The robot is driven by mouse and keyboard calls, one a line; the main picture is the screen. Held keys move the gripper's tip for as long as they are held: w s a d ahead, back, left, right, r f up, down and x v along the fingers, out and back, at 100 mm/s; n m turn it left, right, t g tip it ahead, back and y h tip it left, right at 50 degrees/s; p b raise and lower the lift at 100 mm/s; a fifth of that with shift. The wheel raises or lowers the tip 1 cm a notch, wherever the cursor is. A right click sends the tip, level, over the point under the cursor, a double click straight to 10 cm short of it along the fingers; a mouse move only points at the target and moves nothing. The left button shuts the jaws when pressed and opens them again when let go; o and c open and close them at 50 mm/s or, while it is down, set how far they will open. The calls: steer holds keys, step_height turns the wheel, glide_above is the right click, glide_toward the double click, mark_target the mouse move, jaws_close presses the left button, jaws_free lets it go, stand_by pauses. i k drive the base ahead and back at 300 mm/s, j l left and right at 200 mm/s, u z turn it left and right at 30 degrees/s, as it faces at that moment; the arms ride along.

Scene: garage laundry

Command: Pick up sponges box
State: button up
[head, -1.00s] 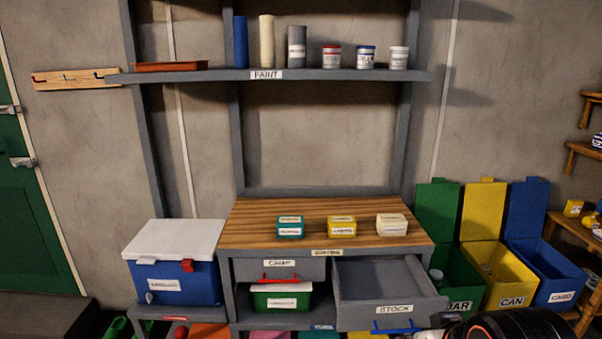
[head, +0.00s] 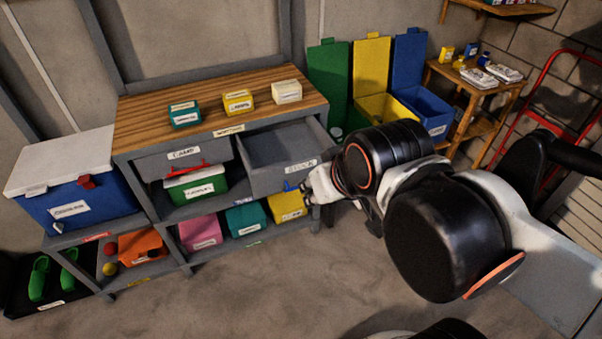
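Three small labelled boxes stand in a row on the wooden top of the workbench (head: 140,118): a teal box (head: 185,120), a yellow box (head: 238,106) and a cream box (head: 287,92). Their labels are too small to read, so I cannot tell which one is the sponges box. My gripper (head: 318,190) is at the end of my arm, near the blue handle of the open STOCK drawer (head: 262,180) and lower than the worktop boxes. It is small and partly hidden by my arm, so its fingers are unclear.
The STOCK drawer juts out and looks empty. Below are green (head: 195,186), pink (head: 200,232), teal (head: 246,219) and yellow (head: 287,206) boxes. A blue cooler (head: 80,212) stands left; coloured bins (head: 370,75) stand right. The floor in front is clear.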

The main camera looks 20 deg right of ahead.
mark_target(183, 114)
steer(key=j+z, duration=0.1)
steer(key=z, duration=0.55)
steer(key=j+z, duration=0.3)
steer(key=j, duration=0.2)
steer(key=k+j+z, duration=0.1)
steer(key=j+z, duration=0.25)
steer(key=k+j+z, duration=0.15)
steer(key=j+z, duration=0.15)
steer(key=j, duration=0.3)
steer(key=k+j, duration=0.1)
steer(key=j, duration=0.2)
steer(key=k+j, duration=0.1)
steer(key=j, duration=0.15)
steer(key=k+j, duration=0.1)
steer(key=j, duration=0.2)
